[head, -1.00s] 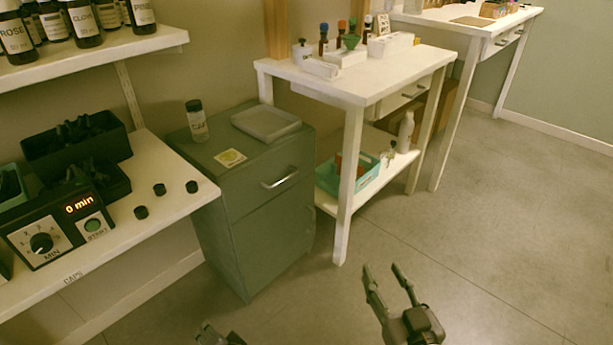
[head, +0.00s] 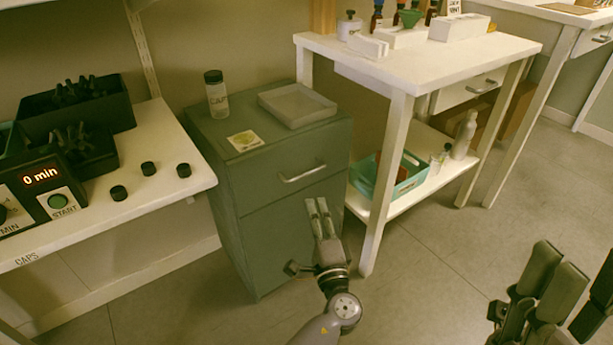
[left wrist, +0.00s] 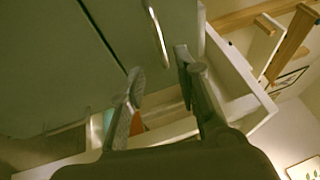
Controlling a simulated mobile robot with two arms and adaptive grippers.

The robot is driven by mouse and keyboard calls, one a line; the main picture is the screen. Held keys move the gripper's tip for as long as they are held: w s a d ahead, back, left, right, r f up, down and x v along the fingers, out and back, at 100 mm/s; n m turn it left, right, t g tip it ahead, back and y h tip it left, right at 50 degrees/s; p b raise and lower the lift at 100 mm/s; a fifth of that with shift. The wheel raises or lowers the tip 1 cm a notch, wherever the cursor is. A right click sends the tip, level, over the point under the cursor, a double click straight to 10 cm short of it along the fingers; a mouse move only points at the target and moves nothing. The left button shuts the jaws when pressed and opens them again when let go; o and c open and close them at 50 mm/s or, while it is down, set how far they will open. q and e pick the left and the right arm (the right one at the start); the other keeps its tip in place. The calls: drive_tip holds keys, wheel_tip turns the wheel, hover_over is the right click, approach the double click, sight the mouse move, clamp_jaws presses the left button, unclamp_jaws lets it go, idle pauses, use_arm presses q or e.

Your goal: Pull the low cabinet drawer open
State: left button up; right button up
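The low green-grey cabinet (head: 270,235) stands between the white shelf unit and the white table. Its top drawer (head: 262,190) is closed, with a silver bar handle (head: 302,173) on the front. My left gripper (head: 318,203) is in front of the cabinet, just below the handle, with its fingers apart and empty. In the left wrist view the handle (left wrist: 157,32) shows beyond the gap between the fingertips (left wrist: 159,62); I see no contact. My right gripper (head: 568,275) is at the lower right, open and empty, away from the cabinet and partly cut off by the frame.
A capped bottle (head: 217,95), a grey tray (head: 297,104) and a label card (head: 245,141) are on the cabinet top. The white table (head: 400,75) stands close on the right, its front leg (head: 388,190) near my left gripper. The floor in front is clear.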

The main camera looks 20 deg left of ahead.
sight(305, 173)
use_arm(q)
drive_tip(key=b+x, duration=0.1)
drive_tip(key=x, duration=1.1)
drive_tip(key=shift+a+b, duration=0.1)
drive_tip(key=shift+b, duration=0.25)
clamp_jaws()
